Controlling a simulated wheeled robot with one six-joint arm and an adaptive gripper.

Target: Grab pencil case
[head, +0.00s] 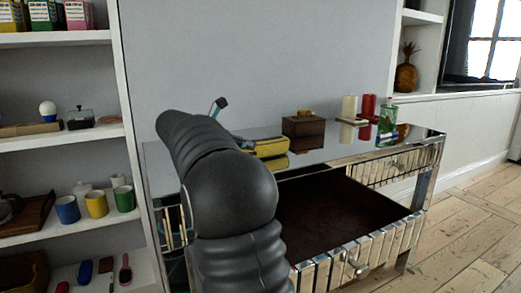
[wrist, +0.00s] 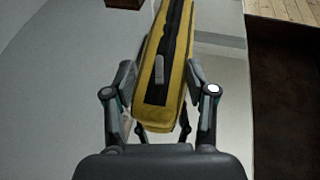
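The yellow pencil case (wrist: 176,70) with a dark zip strip and grey pull lies lengthwise between the fingers of my gripper (wrist: 158,78) in the wrist view. The fingers are spread, one on each side of its near end. A small gap shows on the left; on the right the finger is very close, and I cannot tell whether it touches. In the head view the pencil case (head: 268,147) lies on the mirrored table top (head: 325,152), partly hidden by my arm. My gripper is mostly hidden there.
A brown wooden box (head: 303,132) stands just beyond the case. Candles (head: 368,106) and a green bottle (head: 387,122) stand further right. An open, empty-looking drawer (head: 340,215) juts out in front. Shelves with cups (head: 96,204) stand at left.

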